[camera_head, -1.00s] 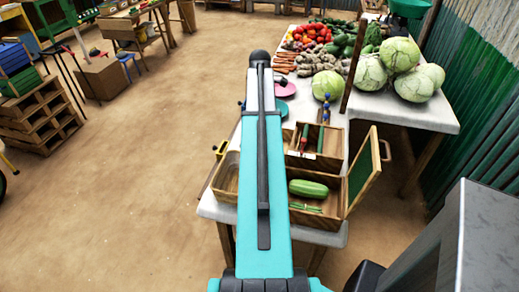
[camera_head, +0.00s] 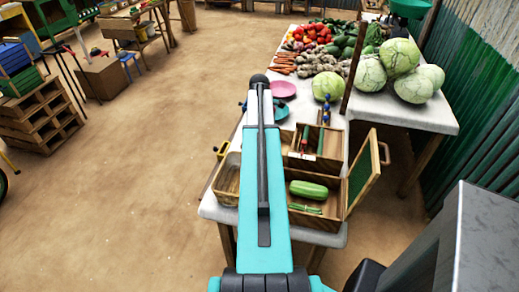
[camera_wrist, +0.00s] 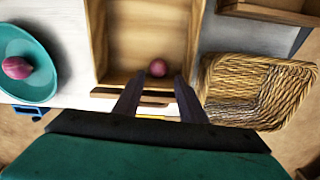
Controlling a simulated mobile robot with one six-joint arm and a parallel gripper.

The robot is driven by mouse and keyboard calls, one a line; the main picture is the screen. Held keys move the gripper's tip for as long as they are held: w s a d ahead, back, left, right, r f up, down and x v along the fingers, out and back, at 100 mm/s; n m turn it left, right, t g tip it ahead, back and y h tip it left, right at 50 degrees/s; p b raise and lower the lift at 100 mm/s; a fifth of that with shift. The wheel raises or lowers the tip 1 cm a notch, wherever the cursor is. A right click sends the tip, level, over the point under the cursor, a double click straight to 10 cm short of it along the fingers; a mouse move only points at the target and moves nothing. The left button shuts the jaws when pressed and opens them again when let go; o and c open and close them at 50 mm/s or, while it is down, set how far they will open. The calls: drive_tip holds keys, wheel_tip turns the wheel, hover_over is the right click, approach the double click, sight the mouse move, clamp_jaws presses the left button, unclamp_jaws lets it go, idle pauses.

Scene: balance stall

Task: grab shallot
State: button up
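A small reddish-purple shallot (camera_wrist: 158,68) lies in a wooden box (camera_wrist: 140,38) in the wrist view. It is just beyond my fingertips and roughly between their lines. My gripper (camera_wrist: 158,92) is open, with two dark fingers apart and nothing between them. A second reddish-purple bulb (camera_wrist: 17,68) lies on a teal plate (camera_wrist: 40,84) at the left. In the head view my arm hides my gripper, the wooden box and both bulbs.
A wicker basket (camera_wrist: 208,92) stands right of the wooden box in the wrist view. In the head view an open wooden case (camera_head: 330,222) holds a green gourd (camera_head: 308,190). A pink plate (camera_head: 283,89) and cabbages (camera_head: 399,54) are farther back.

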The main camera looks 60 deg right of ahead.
drive_tip(key=shift+f, duration=0.35)
drive_tip(key=shift+f, duration=0.1)
drive_tip(key=shift+d+f+p, duration=0.15)
drive_tip(key=shift+f+p, duration=0.9)
drive_tip(key=shift+f, duration=1.45)
drive_tip(key=c, duration=0.8)
drive_tip(key=shift+c, duration=0.2)
drive_tip(key=shift+d+r, duration=0.1)
drive_tip(key=shift+r, duration=0.05)
